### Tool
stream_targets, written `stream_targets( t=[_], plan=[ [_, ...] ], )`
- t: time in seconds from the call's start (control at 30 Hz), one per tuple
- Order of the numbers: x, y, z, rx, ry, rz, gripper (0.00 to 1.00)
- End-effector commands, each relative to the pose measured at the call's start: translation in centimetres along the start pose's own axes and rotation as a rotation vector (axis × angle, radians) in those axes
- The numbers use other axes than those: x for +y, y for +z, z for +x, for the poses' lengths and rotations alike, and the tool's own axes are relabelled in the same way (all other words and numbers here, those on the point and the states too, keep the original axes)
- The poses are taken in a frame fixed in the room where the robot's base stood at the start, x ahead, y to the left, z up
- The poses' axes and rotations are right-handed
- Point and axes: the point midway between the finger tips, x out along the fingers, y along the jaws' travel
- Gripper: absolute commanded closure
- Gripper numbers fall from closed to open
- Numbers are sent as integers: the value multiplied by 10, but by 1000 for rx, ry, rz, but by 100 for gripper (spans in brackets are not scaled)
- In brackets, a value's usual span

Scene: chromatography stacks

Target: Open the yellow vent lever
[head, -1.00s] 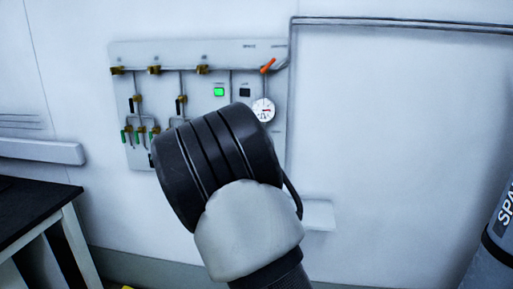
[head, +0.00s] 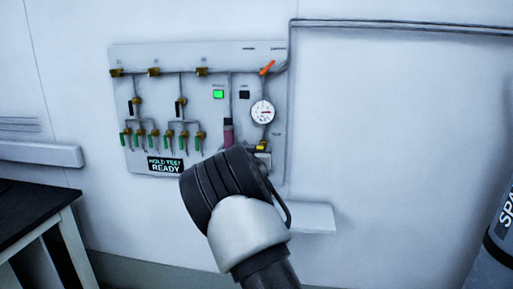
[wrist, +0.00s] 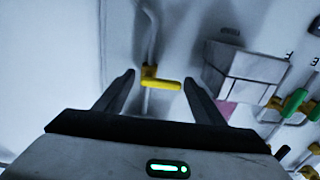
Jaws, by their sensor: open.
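The yellow vent lever (wrist: 160,83) shows in the wrist view as a short bar lying crosswise on a grey vertical pipe. My gripper (wrist: 158,77) is open, with one dark finger on each side of the lever. The lever appears between the fingertips; I cannot tell how far in depth it is from them. In the head view a small yellow part (head: 262,146) shows below the round gauge, just above my wrist. My gripper's fingers are hidden behind my arm in the head view.
The wall panel (head: 215,55) carries a round gauge (head: 262,112), an orange lever (head: 267,68), several green-handled valves and a dark sign (head: 166,165) reading "HOLD TEST READY". A grey box (wrist: 243,70) juts out right of my gripper. A small shelf (head: 312,217) is below right.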

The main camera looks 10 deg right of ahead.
Motion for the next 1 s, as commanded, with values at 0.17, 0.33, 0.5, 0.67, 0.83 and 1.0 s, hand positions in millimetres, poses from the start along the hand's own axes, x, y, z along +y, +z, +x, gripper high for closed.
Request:
stream_targets(
  t=[0.17,0.33,0.5,0.67,0.83,1.0],
  plan=[
    [0,0,0,0,0,0,64],
    [0,0,0,0,0,-1,78],
    [0,0,0,0,0,-22,78],
    [-1,0,0,0,-1,-85,78],
    [-2,1,0,1,-1,-203,78],
    [-2,5,0,0,0,-359,78]
  ],
)
